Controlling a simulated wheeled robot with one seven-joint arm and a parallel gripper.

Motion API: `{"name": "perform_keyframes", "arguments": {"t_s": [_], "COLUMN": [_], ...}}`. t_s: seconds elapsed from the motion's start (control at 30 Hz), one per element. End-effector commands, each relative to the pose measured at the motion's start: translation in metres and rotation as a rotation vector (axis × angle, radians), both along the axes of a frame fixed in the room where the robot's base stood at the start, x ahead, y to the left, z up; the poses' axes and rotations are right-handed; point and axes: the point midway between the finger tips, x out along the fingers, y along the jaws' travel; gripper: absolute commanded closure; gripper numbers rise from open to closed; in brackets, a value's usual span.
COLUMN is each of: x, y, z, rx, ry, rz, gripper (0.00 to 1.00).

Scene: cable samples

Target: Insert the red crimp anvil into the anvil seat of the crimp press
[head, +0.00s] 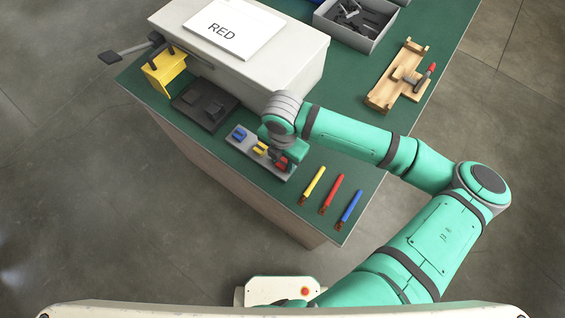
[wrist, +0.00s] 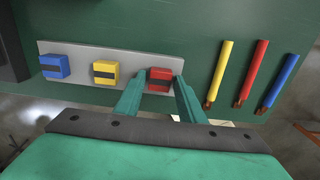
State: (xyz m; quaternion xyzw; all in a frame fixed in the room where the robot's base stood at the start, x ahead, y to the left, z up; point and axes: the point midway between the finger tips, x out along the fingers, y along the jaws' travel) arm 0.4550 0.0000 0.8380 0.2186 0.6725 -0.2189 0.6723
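The red crimp anvil (wrist: 160,79) is a small block with a dark band. It sits at the right end of a grey strip holder (wrist: 110,62), which also holds a yellow anvil (wrist: 105,73) and a blue anvil (wrist: 54,66). My gripper (wrist: 155,82) is open, its two teal fingers reaching to either side of the red anvil; I cannot tell whether they touch it. In the head view the red anvil (head: 282,163) is partly hidden by my gripper (head: 277,158). A yellow body with a dark lever, apparently the crimp press (head: 163,70), stands at the left; its seat is not clear.
A dark block (head: 206,104) lies between the yellow body and the holder. A large box (head: 285,73) bears a card reading RED (head: 223,31). Yellow, red and blue cables (head: 331,194) lie right of the holder. A wooden fixture (head: 392,88) and grey bin (head: 347,39) stand farther back.

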Motion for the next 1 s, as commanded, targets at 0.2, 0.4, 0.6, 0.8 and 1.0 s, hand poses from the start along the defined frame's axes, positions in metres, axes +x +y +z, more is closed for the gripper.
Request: {"name": "perform_keyframes", "arguments": {"t_s": [0.2, 0.4, 0.6, 0.8, 1.0], "x": [0.0, 0.0, 0.0, 0.001, 0.0], "y": [0.0, 0.0, 0.0, 0.0, 0.0], "z": [-0.001, -0.001, 0.001, 0.014, 0.028], "rx": [0.0, 0.001, 0.0, 0.001, 0.0], "ry": [0.0, -0.001, -0.001, -0.002, -0.002], "rz": [0.0, 0.001, 0.001, 0.002, 0.002], "gripper": [0.64, 0.93, 0.94, 0.94, 0.94]}}
